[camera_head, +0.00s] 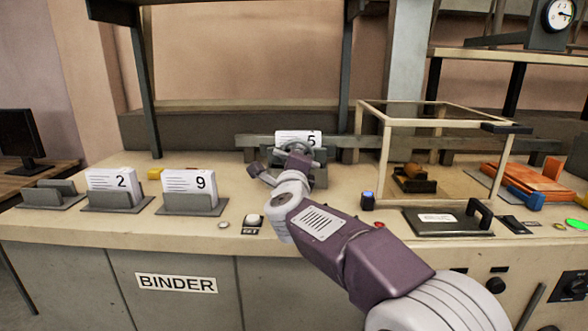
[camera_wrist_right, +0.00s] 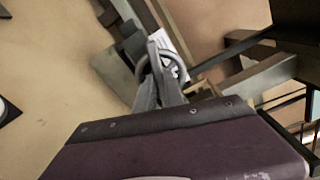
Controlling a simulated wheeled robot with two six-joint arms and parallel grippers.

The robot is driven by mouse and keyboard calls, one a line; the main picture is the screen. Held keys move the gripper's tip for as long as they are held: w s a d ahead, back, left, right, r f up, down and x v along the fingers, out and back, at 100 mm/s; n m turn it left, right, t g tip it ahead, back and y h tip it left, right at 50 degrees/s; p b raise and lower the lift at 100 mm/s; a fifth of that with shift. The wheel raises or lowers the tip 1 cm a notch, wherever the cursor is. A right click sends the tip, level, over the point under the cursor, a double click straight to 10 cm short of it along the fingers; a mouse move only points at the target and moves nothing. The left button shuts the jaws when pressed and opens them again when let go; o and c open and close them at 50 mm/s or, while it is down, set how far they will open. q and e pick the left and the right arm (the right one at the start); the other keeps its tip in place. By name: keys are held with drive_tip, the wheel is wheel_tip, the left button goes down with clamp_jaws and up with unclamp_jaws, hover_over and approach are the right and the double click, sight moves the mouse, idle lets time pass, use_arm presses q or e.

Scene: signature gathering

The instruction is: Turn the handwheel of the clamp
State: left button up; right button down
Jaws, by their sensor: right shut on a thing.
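My right gripper (camera_head: 290,156) reaches in from the lower right and is shut on the handwheel. In the right wrist view the fingers (camera_wrist_right: 158,82) close on the ring of the handwheel (camera_wrist_right: 172,64), with the card just behind it. My arm hides part of the clamp's lower body (camera_head: 319,176). My left gripper is not in view.
A glass-sided case (camera_head: 386,150) stands right of the clamp. A black plate with a handle (camera_head: 445,220) lies in front of it. An orange stack (camera_head: 530,182) is farther right.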

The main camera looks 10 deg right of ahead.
drive_tip(key=shift+m+b, duration=0.9)
drive_tip(key=shift+m, duration=1.4)
drive_tip(key=c, duration=1.4)
unclamp_jaws()
drive_tip(key=shift+c, duration=0.2)
drive_tip(key=shift+s, duration=0.1)
drive_tip(key=v, duration=0.9)
